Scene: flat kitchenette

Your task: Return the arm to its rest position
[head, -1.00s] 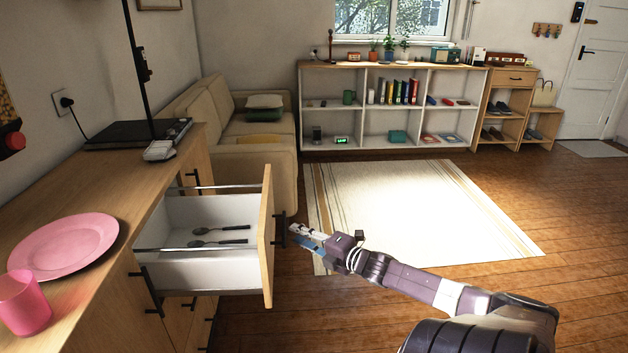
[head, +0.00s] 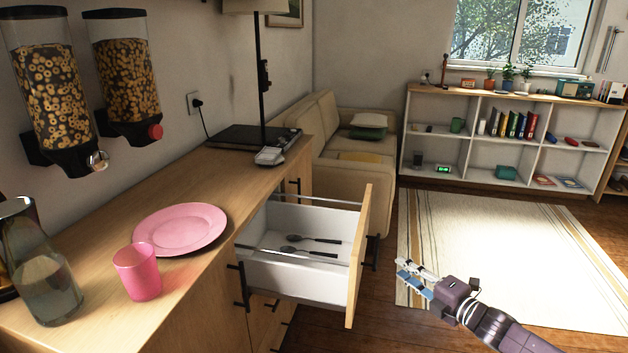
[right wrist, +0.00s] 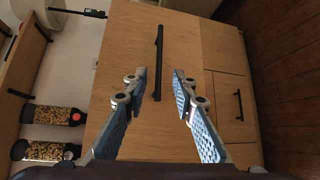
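My right arm comes in from the lower right of the head view, and its gripper (head: 412,276) is to the right of the open drawer (head: 356,262), apart from its front. In the right wrist view its two blue-padded fingers (right wrist: 160,95) are spread with nothing between them. The drawer's dark handle (right wrist: 158,62) shows beyond the fingertips there. My left arm and gripper do not show in either view.
The drawer sticks out from the wooden counter (head: 95,258) and holds dark spoons (head: 310,245). A pink plate (head: 180,229), a pink cup (head: 137,271) and a glass jug (head: 40,265) stand on the counter. The rug (head: 490,240) is clear.

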